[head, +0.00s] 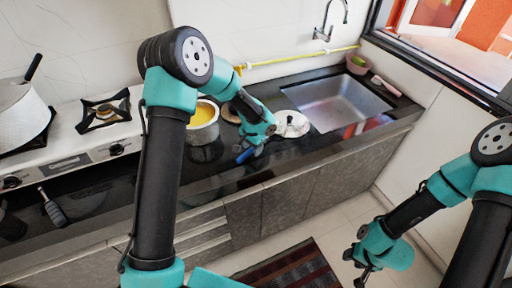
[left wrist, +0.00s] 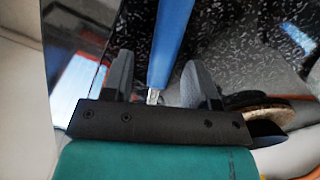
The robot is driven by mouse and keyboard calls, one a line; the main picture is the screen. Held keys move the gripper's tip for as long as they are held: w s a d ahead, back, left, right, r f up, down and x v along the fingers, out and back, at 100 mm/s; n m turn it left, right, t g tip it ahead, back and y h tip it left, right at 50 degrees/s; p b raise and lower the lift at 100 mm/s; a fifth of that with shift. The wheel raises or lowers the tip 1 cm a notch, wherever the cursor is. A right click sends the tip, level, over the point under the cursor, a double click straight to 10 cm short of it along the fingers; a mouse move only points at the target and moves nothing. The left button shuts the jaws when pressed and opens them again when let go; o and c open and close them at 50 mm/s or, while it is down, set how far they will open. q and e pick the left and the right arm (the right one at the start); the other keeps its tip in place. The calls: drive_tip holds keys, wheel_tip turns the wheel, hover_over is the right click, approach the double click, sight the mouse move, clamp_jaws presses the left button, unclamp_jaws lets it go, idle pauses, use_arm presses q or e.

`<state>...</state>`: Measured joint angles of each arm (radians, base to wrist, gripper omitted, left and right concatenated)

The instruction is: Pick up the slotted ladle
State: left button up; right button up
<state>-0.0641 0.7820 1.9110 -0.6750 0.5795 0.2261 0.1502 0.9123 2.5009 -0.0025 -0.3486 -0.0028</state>
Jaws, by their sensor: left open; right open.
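The slotted ladle's blue handle (head: 245,156) shows at the tip of my left gripper (head: 257,149), over the dark counter. In the left wrist view the blue handle (left wrist: 171,42) runs between the two grey fingers of my left gripper (left wrist: 162,85), with a short metal part at its lower end. The fingers are apart, with gaps on both sides of the handle. The ladle's slotted head is hidden. My right gripper (head: 361,266) is open and empty, low at the right above the floor, far from the ladle.
A metal pot with yellow contents (head: 202,123) stands left of my left gripper. A round lid (head: 291,124) lies to its right, before the sink (head: 338,101). A stove (head: 62,140) with a white pot (head: 21,116) is at the left. The counter's front edge is close.

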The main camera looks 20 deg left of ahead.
use_arm(q)
clamp_jaws()
idle(0.3)
idle(0.3)
drive_tip(key=shift+r, duration=0.45)
wheel_tip(320, 180, up, 3)
drive_tip(key=shift+f, duration=0.15)
drive_tip(key=s+d, duration=0.2)
drive_tip(key=s, duration=0.5)
drive_tip(key=s+d+r, duration=0.1)
drive_tip(key=s+d, duration=0.2)
drive_tip(key=s, duration=0.5)
drive_tip(key=shift+d+r, duration=0.2)
drive_tip(key=shift+d, duration=0.1)
